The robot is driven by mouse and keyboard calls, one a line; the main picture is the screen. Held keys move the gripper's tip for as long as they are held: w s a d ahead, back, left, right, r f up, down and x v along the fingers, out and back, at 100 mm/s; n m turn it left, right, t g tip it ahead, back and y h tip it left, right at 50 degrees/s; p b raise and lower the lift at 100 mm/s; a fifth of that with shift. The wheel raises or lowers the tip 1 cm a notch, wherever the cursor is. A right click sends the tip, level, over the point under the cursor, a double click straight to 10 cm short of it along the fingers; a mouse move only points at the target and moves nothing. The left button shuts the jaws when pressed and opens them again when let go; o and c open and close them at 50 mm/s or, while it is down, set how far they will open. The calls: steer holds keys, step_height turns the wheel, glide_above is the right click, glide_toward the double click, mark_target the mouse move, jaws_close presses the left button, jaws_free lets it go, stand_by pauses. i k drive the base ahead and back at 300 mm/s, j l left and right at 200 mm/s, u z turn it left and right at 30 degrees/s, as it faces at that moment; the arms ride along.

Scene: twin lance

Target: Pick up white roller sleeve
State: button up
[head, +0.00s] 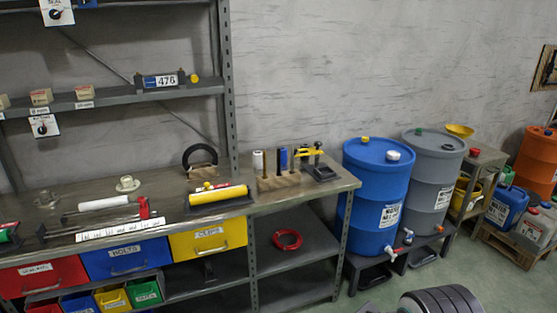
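A white roller sleeve (104,203) lies on its side on the left part of the grey workbench (150,190), behind dark rods and a red-handled tool.
A yellow roller (218,194) lies in a dark tray, and a wooden tool block (278,181) stands right of it. A white labelled strip (122,230) lies along the bench front. Blue (377,180) and grey (431,180) drums stand right of the bench. Some green floor is clear.

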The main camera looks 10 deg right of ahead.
mark_target(258, 155)
steer(key=i+j, duration=0.1)
steer(key=i, duration=0.9)
steer(key=i+j, duration=0.1)
steer(key=i, duration=0.85)
